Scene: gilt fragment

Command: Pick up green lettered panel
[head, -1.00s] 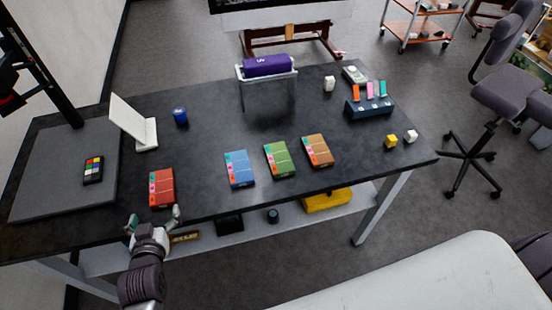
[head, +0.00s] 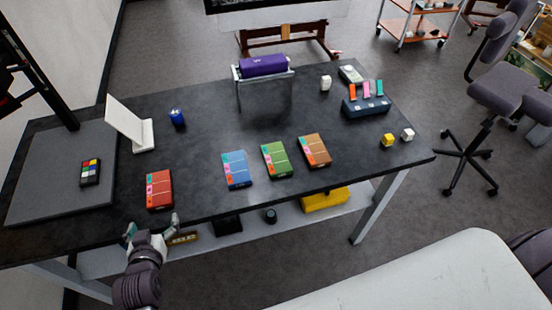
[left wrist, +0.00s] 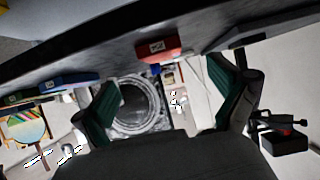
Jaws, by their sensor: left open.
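The green lettered panel (head: 277,159) lies flat on the dark table, between a blue panel (head: 237,169) and a brown-orange panel (head: 314,150). My left gripper (head: 152,226) is at the table's front edge, below the red panel (head: 159,189) and well to the left of the green one. It is open, with nothing between its fingers. In the left wrist view the open fingers (left wrist: 172,98) show, with the red panel (left wrist: 158,47) beyond them and the blue panel (left wrist: 70,82) at left. My right gripper is not in view.
A purple roll (head: 263,65) rests on a stand at the back of the table (head: 215,120). A blue holder (head: 366,106) with coloured tabs, a yellow cube (head: 388,140) and a white cube (head: 407,134) are at right. A white tilted board (head: 127,124) stands at left.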

